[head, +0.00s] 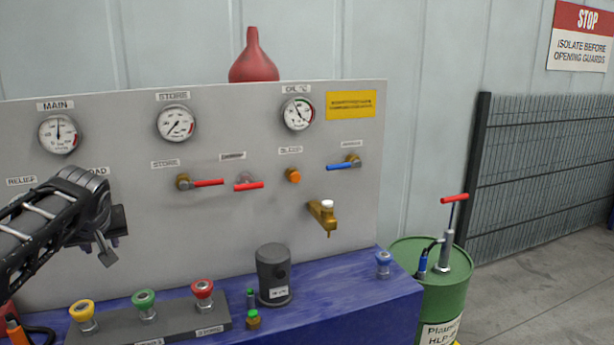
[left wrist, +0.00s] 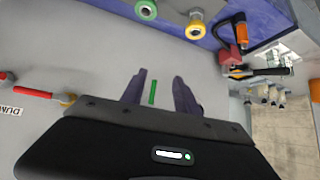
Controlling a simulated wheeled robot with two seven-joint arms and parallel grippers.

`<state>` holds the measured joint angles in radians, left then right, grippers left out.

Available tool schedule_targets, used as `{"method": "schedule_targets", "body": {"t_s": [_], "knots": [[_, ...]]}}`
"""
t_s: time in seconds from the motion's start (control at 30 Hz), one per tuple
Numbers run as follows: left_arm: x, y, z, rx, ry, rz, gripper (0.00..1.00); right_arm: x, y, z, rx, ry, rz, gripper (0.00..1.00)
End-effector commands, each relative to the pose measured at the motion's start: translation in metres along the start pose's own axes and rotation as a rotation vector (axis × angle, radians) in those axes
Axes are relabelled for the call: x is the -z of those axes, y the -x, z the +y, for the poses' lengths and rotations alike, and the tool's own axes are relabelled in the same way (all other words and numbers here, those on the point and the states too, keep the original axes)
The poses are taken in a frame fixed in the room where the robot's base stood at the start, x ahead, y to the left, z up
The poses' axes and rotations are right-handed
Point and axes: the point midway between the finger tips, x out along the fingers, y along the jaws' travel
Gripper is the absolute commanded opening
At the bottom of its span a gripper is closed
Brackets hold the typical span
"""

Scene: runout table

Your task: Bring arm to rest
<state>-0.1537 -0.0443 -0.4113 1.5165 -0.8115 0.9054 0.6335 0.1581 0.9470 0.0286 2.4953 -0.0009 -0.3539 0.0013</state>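My left arm comes in from the left edge in the head view. Its gripper (head: 110,246) hangs in front of the grey panel (head: 245,215), below the main gauge and above the bench's left part. In the left wrist view the two dark fingers (left wrist: 158,88) stand apart with nothing held between them. A thin green strip shows in the gap; I cannot tell what it belongs to. My right arm and gripper are not in view.
Red-handled (head: 208,183) and blue-handled valves (head: 345,165) and a brass tap (head: 324,216) stick out of the panel. Coloured couplings (head: 145,303) and a dark cylinder (head: 273,275) stand on the blue bench (head: 340,297). A green drum (head: 440,290) stands at right.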

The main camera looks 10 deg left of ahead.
Motion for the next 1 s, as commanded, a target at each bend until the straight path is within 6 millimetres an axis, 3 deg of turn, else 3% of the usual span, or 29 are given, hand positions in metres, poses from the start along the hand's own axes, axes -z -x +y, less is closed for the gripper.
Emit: {"method": "schedule_targets", "body": {"t_s": [0.17, 0.37, 0.53, 0.67, 0.77, 0.87, 1.0], "knots": [[0.011, 0.000, 0.013, -0.049, -0.056, 0.048, 0.37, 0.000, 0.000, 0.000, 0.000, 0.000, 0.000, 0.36], [0.008, -0.005, 0.050, -0.163, -0.120, 0.096, 0.37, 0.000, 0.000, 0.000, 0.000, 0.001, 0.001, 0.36], [-0.011, -0.014, 0.097, -0.267, -0.186, 0.112, 0.37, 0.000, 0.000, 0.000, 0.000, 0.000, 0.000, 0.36], [-0.041, -0.027, 0.141, -0.353, -0.245, 0.105, 0.37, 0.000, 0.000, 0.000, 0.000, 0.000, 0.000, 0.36], [-0.076, -0.039, 0.180, -0.426, -0.293, 0.088, 0.37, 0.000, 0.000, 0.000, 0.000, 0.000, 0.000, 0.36], [-0.133, -0.058, 0.224, -0.508, -0.346, 0.047, 0.37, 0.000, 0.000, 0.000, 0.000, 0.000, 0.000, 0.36], [-0.238, -0.083, 0.272, -0.609, -0.398, -0.044, 0.37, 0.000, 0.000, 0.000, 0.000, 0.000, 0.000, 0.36]]}}
